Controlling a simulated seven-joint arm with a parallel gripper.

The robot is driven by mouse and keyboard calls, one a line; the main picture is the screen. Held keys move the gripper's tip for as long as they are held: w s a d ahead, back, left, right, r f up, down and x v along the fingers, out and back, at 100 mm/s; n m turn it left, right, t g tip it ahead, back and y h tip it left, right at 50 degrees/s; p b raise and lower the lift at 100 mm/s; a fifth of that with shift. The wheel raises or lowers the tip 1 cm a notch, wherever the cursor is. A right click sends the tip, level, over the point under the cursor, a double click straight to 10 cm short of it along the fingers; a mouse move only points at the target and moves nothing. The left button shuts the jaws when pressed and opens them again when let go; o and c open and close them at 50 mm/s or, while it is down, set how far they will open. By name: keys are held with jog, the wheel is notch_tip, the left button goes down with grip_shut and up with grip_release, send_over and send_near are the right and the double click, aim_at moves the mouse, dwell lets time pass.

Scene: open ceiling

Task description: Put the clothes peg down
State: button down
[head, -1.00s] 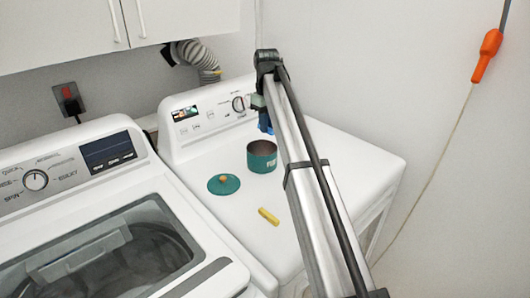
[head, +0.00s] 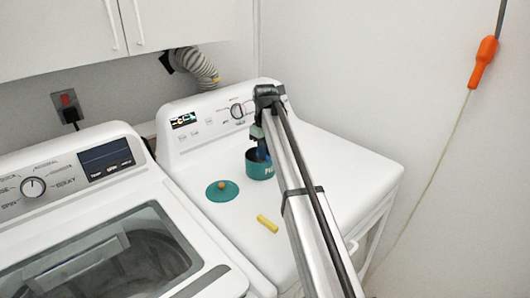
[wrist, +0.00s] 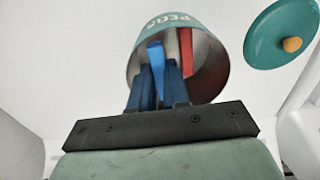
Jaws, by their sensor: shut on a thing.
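My gripper (wrist: 158,88) is shut on a bright blue clothes peg (wrist: 156,56). The peg stands between dark blue fingers. In the wrist view, the peg and fingertips lie across the mouth of a teal tin (wrist: 218,84) lettered "PEGS". A red piece (wrist: 185,52), perhaps another peg, shows inside the tin. In the head view, my gripper (head: 262,148) is down at the top of the tin (head: 258,170), and my arm covers part of both. I cannot tell how deep the peg reaches.
A yellow peg-like piece (head: 267,223) lies in front. A washing machine (head: 75,215) stands at left. The dryer's control panel (head: 205,118) rises behind.

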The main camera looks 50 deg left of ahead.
jog(key=shift+f, duration=0.55)
jog(key=c, duration=1.4)
grip_release()
jog(key=shift+r, duration=0.1)
notch_tip(320, 180, up, 13)
